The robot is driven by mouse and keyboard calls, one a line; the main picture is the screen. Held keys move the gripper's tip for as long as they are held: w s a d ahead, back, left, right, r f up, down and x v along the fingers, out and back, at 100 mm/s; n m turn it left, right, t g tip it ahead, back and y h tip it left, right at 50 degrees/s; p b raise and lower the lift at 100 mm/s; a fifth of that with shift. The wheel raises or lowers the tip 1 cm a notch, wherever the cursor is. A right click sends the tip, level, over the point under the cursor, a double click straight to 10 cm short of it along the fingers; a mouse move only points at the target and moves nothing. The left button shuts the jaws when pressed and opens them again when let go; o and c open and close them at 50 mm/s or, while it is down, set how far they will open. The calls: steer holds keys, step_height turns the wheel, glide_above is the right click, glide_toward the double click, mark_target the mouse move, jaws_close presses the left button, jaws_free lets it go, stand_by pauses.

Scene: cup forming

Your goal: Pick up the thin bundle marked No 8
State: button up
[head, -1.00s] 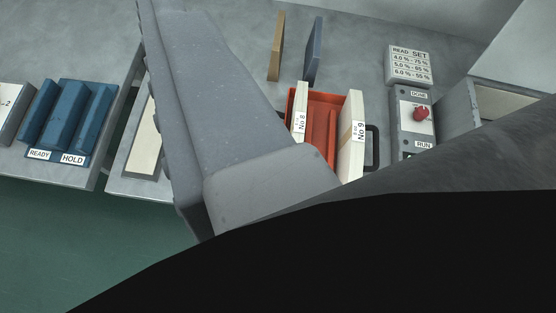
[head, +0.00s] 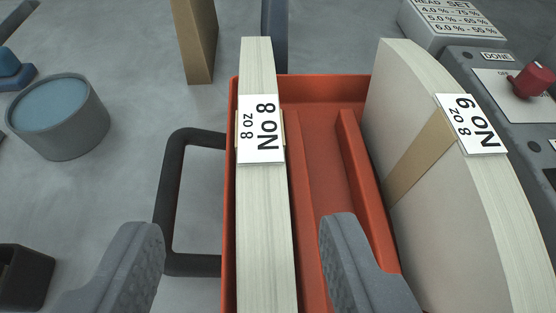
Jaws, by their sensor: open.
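The thin bundle marked No 8 (head: 265,220) is a narrow pale stack standing on edge at the left side of an orange tray (head: 325,92). Its white label reads "No 8, 8 oz". My gripper (head: 240,250) is open, with one grey finger left of the bundle and the other right of it, over the tray. Neither finger visibly touches the bundle. The thicker bundle marked No 9 (head: 425,120) stands at the tray's right side, with a tan band and a label. The near ends of both bundles run out of view.
A black handle (head: 168,200) sticks out left of the tray. A grey cup with blue content (head: 58,115) and a dark box (head: 22,278) stand at left. Tan (head: 194,40) and blue-grey (head: 275,35) upright boards stand behind. A control panel with a red knob (head: 532,78) is at right.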

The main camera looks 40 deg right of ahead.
mark_target(261, 142)
steer(key=x, duration=0.5)
steer(key=shift+d+r+b+x, duration=0.1)
steer(key=shift+d+b+x, duration=0.1)
steer(key=shift+x, duration=0.75)
steer(key=shift+d+r+b+x, duration=0.15)
steer(key=shift+d+x, duration=0.05)
steer(key=shift+x, duration=0.75)
steer(key=shift+w+d+f, duration=0.3)
steer(key=shift+w+f, duration=0.05)
steer(key=shift+w, duration=0.15)
jaws_close()
